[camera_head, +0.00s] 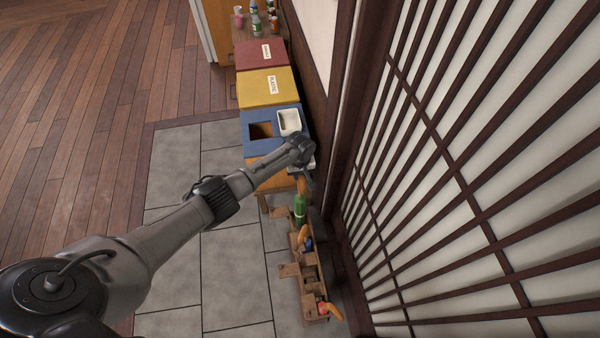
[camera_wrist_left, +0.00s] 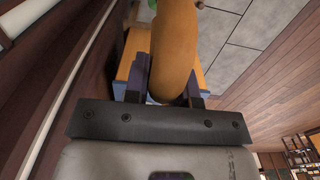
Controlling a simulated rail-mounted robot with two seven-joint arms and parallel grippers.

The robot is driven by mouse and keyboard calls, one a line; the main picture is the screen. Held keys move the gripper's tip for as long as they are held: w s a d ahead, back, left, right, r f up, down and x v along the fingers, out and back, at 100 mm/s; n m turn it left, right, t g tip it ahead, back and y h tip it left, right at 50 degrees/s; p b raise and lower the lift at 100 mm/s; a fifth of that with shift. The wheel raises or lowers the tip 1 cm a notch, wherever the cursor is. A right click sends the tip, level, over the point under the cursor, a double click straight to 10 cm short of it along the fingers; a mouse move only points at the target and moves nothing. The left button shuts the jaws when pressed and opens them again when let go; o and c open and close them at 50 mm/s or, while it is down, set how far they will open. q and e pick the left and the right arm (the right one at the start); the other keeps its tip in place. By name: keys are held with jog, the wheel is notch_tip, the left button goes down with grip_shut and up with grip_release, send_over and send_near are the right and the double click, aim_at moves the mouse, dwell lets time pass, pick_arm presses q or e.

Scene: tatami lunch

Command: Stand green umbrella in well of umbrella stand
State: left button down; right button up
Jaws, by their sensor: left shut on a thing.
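My left gripper (camera_head: 306,176) is at the far end of my left arm, above the back end of the umbrella stand. In the left wrist view it is shut on a thick, curved, orange-brown handle (camera_wrist_left: 174,50), between its two fingers. The green umbrella (camera_head: 300,208) shows as a green piece just below the gripper, over or in the back part of the stand; I cannot tell which. The wooden umbrella stand (camera_head: 289,270) is long and narrow, with several square wells along the wall. My right gripper is not in view.
A blue umbrella with an orange handle (camera_head: 304,236) and an orange-handled one (camera_head: 325,308) are in the stand. Blue (camera_head: 259,115), yellow (camera_head: 255,92) and red (camera_head: 250,58) bins line the wall behind. The slatted screen (camera_head: 450,180) is close on the right. Grey floor tiles (camera_head: 235,270) are clear.

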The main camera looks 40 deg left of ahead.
pick_arm(q)
jog(key=b, duration=0.3)
send_over(300, 194)
jog(key=shift+w+a+f, duration=0.15)
jog(key=shift+f, duration=0.9)
jog(key=shift+w+a+f, duration=0.1)
jog(key=shift+w+f, duration=0.05)
jog(key=shift+f, duration=0.85)
jog(key=shift+f+b, duration=0.7)
jog(key=shift+f, duration=0.4)
jog(key=shift+f, duration=0.1)
jog(key=shift+f+b, duration=1.8)
jog(key=shift+f, duration=0.05)
jog(key=shift+f+b, duration=1.8)
jog(key=shift+f, duration=0.35)
jog(key=shift+f+b, duration=1.05)
jog(key=shift+f, duration=0.15)
